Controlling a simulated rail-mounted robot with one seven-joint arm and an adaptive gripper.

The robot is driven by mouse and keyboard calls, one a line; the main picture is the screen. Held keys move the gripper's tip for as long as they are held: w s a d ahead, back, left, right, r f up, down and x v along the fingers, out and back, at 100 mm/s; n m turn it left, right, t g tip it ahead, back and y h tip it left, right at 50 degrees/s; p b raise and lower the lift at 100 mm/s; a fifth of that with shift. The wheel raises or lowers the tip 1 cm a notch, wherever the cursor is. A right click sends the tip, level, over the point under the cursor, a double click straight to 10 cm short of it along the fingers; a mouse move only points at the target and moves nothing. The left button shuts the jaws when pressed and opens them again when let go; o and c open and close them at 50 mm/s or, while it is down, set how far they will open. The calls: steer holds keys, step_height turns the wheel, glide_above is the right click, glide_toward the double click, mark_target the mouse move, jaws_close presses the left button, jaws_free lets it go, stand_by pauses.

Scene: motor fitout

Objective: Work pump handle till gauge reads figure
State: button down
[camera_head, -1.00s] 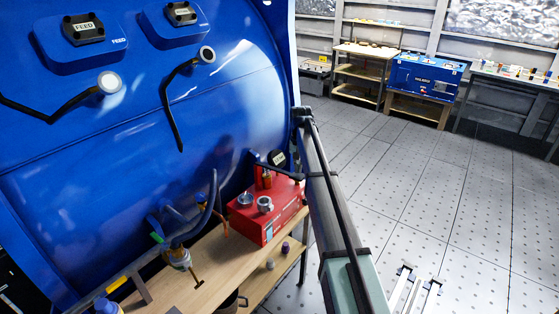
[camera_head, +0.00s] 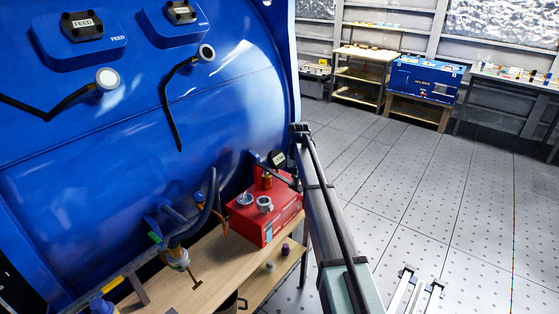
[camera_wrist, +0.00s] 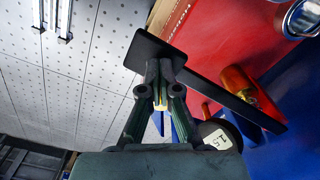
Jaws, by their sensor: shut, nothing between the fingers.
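The red pump box (camera_head: 265,212) stands on the wooden bench beside the blue machine, with two silver round fittings on top. Its black handle (camera_head: 282,175) reaches right toward my arm. In the wrist view the handle (camera_wrist: 232,98) slants across the red box and ends in a black plate by my fingertips. My gripper (camera_wrist: 163,85) is shut and empty, its fingers close together at that end; I cannot tell whether they touch it. A round black disc (camera_wrist: 219,139) with a white label, seemingly "1.5", lies beside the fingers. In the head view my gripper is hard to make out.
The big blue machine (camera_head: 120,190) fills the left. A brass valve with a hose (camera_head: 176,258) hangs left of the pump. The bench (camera_head: 205,275) has a lower shelf with small items. Open tiled floor (camera_head: 410,190) lies right; a blue case (camera_head: 424,80) stands far back.

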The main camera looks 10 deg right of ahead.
step_height(320, 180, up, 8)
steer(key=p, duration=0.3)
steer(key=shift+s+d, duration=0.25)
steer(key=shift+d, duration=0.05)
steer(key=shift+f, duration=0.25)
stand_by(0.6)
steer(key=shift+w+a+f+b, duration=0.1)
steer(key=shift+f+b, duration=0.35)
steer(key=shift+f, duration=0.9)
steer(key=shift+w+a+f+b, duration=0.15)
steer(key=shift+f+b, duration=0.25)
steer(key=shift+f, duration=0.9)
steer(key=shift+w+a+f+b, duration=0.1)
steer(key=shift+f+b, duration=0.35)
steer(key=shift+f, duration=0.9)
step_height(320, 180, up, 8)
steer(key=p, duration=0.3)
steer(key=shift+s+d+r+p, duration=0.15)
steer(key=shift+s+d+p, duration=0.2)
